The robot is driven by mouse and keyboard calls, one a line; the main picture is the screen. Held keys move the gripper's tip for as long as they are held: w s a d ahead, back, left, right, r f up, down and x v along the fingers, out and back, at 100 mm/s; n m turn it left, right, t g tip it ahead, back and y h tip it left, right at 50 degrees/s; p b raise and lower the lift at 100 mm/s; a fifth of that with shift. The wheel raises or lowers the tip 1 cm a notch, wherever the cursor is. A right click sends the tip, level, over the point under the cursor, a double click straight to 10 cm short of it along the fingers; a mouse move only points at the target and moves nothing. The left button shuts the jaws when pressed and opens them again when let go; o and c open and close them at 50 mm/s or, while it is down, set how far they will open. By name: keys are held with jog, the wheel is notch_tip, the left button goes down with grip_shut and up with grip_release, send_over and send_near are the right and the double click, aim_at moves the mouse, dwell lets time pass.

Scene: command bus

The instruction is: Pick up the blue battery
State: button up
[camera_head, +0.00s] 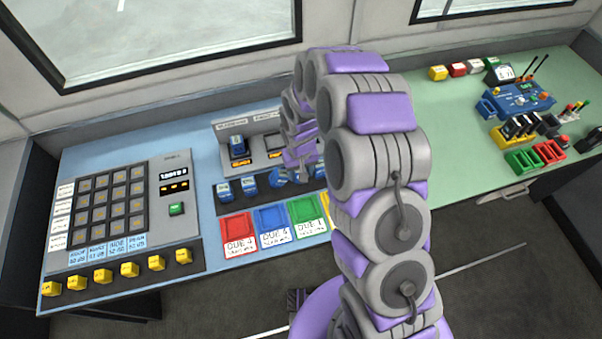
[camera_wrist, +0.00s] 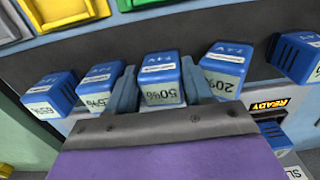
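Several blue batteries with white percentage labels stand in a row in the wrist view. The one marked 50% (camera_wrist: 160,66) is between the two fingers of my gripper (camera_wrist: 158,88). The fingers lie close along both its sides; I cannot tell whether they press on it. It lines up with its neighbours, a 25% battery (camera_wrist: 100,78) on the left and a 20% battery (camera_wrist: 230,58) on the right. In the head view, my gripper (camera_head: 290,176) is low over the battery row on the blue desk (camera_head: 195,143), partly hidden by my arm.
Red (camera_head: 238,236), blue (camera_head: 273,225) and green (camera_head: 305,215) trays lie in front of the row. Another battery (camera_head: 238,147) stands in a panel behind it. A keypad console (camera_head: 158,214) is on the left, a blue control box (camera_head: 519,98) on the right.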

jog(key=shift+s+a+r, duration=0.1)
jog(key=shift+s+a, duration=0.05)
jog(key=shift+a, duration=0.6)
jog(key=shift+c, duration=1.4)
jog(key=shift+s+a, duration=0.1)
jog(key=shift+c, duration=0.9)
jog(key=shift+w+d, duration=0.25)
jog(key=shift+d, duration=0.15)
jog(key=c, duration=0.3)
